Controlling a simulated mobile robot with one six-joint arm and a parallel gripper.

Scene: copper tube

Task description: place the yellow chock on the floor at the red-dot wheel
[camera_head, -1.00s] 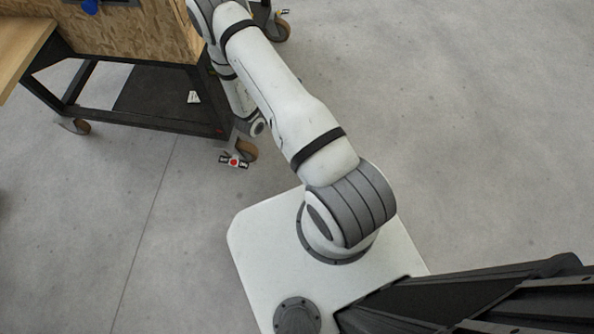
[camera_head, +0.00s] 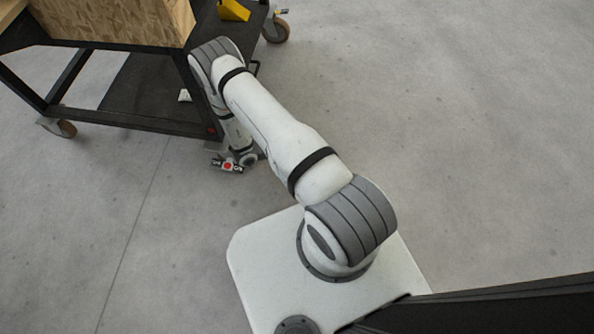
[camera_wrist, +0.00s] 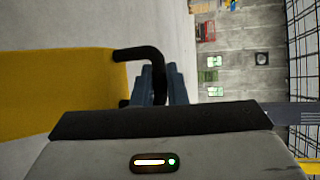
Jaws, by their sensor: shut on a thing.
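In the wrist view, my gripper (camera_wrist: 160,84) is shut on the black bent handle of the yellow chock (camera_wrist: 58,88). The chock's large yellow face fills the left of that view. The red-dot wheel itself is mostly or fully hidden behind my arm.
The dark-framed cart (camera_head: 150,124) carries a chipboard box (camera_head: 110,22). Another yellow object (camera_head: 234,10) sits on the cart at the top. Other casters stand at the left (camera_head: 62,128) and upper right (camera_head: 276,29). The grey floor (camera_head: 440,130) on the right is clear.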

